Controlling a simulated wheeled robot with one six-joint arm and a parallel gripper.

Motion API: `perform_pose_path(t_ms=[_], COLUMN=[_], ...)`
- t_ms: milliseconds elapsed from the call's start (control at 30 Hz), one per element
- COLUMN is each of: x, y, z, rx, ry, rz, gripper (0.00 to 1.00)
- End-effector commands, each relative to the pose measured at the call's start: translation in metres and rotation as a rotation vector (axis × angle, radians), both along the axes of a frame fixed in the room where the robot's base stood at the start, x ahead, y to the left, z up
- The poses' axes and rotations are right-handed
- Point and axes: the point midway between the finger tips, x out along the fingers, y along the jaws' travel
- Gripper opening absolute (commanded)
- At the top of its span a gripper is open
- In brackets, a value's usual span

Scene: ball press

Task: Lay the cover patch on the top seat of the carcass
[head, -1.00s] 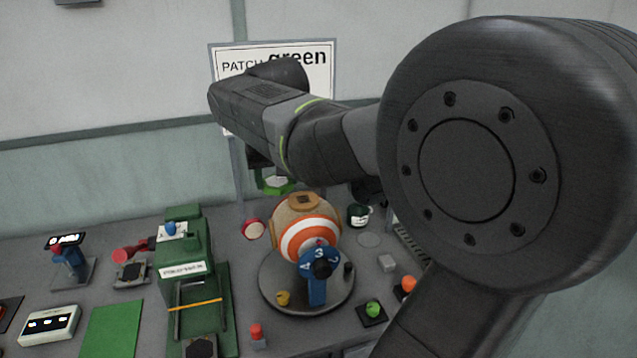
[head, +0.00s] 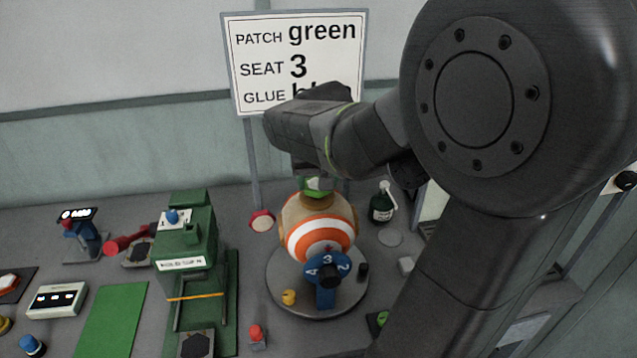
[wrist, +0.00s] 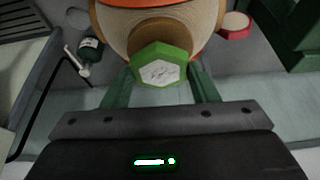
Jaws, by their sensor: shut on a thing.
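The cover patch (wrist: 160,68) is a green hexagon with a pale, marked middle. My gripper (wrist: 160,82) is shut on it, with a green finger on each side. In the head view the patch (head: 319,185) is at the top of the carcass (head: 320,238), a tan ball with orange and white bands. In the wrist view the patch overlaps the brown round top seat (wrist: 152,36) and hides part of it. I cannot tell whether the patch touches the seat. The carcass stands on a grey round turntable (head: 352,295) with a blue numbered dial (head: 326,272).
A sign (head: 293,60) behind reads patch green, seat 3, with its glue line partly hidden. A green press (head: 186,240) stands left of the carcass. A dark green bottle (head: 382,206) stands to the right, and a red-rimmed round item (head: 262,221) to the left.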

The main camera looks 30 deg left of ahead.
Motion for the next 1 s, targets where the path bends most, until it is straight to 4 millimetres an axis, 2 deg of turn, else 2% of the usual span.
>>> perform_pose_path(t_ms=[100,467,500,600,1000], x=[0.000,0.000,0.000,0.000,0.000], y=[0.000,0.000,0.000,0.000,0.000], z=[-0.012,-0.017,-0.017,-0.016,-0.010], rx=[-0.002,0.000,0.000,0.000,0.002], ry=[0.001,0.000,0.000,0.000,-0.001], rz=[0.001,0.000,0.000,0.000,0.000], gripper=[0.32,0.32,0.55,0.75,0.75])
